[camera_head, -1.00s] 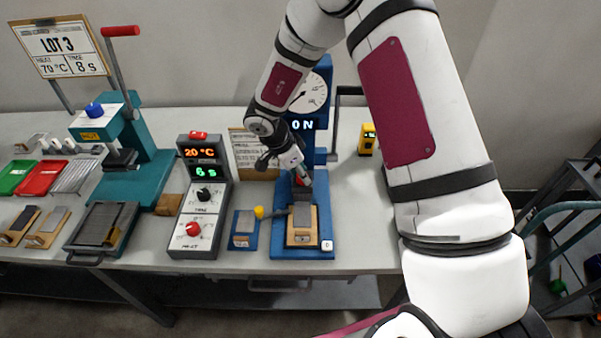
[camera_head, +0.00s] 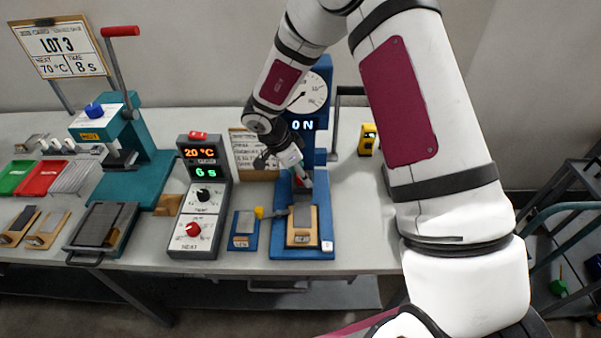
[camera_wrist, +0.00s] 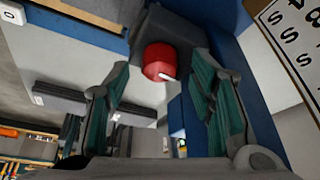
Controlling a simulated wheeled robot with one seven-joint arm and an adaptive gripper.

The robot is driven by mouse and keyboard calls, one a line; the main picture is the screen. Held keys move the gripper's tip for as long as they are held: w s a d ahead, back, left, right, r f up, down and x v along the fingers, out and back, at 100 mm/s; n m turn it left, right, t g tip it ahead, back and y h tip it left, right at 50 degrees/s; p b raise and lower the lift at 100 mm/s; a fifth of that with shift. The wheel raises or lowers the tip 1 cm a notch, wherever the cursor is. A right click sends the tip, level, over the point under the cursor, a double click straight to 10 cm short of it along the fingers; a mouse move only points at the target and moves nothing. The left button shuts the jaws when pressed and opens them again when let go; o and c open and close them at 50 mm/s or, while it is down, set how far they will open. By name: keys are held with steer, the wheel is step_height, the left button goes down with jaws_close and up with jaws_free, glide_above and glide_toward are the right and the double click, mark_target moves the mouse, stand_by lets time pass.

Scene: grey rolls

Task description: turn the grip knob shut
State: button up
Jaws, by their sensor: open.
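The grip knob is red with a white pointer mark. In the wrist view the red knob (camera_wrist: 158,60) sits on a dark grey block, just beyond and between my fingertips. I cannot tell whether the fingers touch the knob. The tester shows "ON" and a round dial.
A wooden block with a grey plate (camera_head: 302,225) lies on the tester's base. A blue block (camera_head: 243,232) and a yellow knob end (camera_head: 259,212) are left of it. The control box (camera_head: 201,215) reads 20 °C and 6 s. A yellow device (camera_head: 367,139) stands to the right.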

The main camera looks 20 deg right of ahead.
steer(key=v, duration=1.1)
steer(key=shift+r, duration=0.15)
steer(key=shift+a+r, duration=0.1)
